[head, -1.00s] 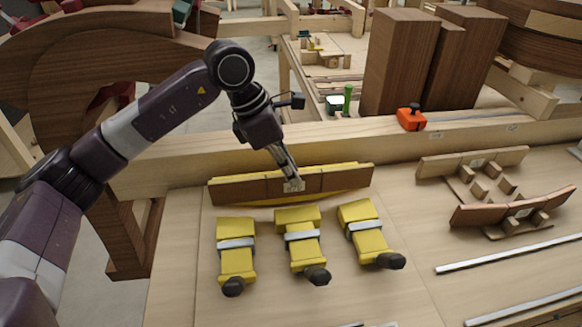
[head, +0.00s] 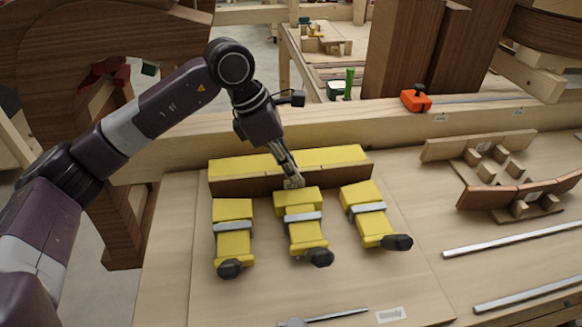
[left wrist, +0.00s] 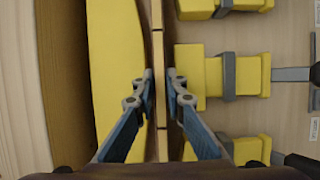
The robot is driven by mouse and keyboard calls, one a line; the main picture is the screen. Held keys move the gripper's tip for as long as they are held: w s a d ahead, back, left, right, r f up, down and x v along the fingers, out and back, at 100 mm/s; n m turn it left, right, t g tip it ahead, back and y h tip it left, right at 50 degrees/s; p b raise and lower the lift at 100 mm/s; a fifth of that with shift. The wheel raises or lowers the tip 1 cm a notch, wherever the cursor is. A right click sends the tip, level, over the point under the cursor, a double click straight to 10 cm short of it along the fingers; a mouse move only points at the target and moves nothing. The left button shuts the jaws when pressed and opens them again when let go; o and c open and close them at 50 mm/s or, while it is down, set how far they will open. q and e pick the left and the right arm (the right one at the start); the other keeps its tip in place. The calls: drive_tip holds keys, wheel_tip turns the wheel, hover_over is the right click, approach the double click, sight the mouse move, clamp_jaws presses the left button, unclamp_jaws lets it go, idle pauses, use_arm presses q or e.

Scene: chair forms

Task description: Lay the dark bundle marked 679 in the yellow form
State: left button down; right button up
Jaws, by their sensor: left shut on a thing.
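The dark bundle (head: 240,187) is a long brown strip, lying between the yellow form's curved back block (head: 240,167) and its row of yellow clamp blocks (head: 233,212). My left gripper (head: 292,181) is shut on the bundle near its middle. The fingers cover part of a pale label there; its number is not readable. In the left wrist view the bundle (left wrist: 158,60) shows edge-on between the fingertips (left wrist: 160,88), with the yellow back block (left wrist: 115,60) to its left and the clamps (left wrist: 222,77) to its right. I cannot tell whether it touches the board. My right gripper is not visible.
A second form with a brown curved strip (head: 552,192) and wooden blocks stands at the right. Metal bars (head: 510,243) lie in front of it. An orange clamp (head: 416,101) sits on the beam behind. A tool (head: 335,316) lies on the front of the board.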

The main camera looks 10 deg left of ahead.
use_arm(q)
drive_tip(key=shift+f+b, duration=0.3)
drive_tip(key=c, duration=1.9)
unclamp_jaws()
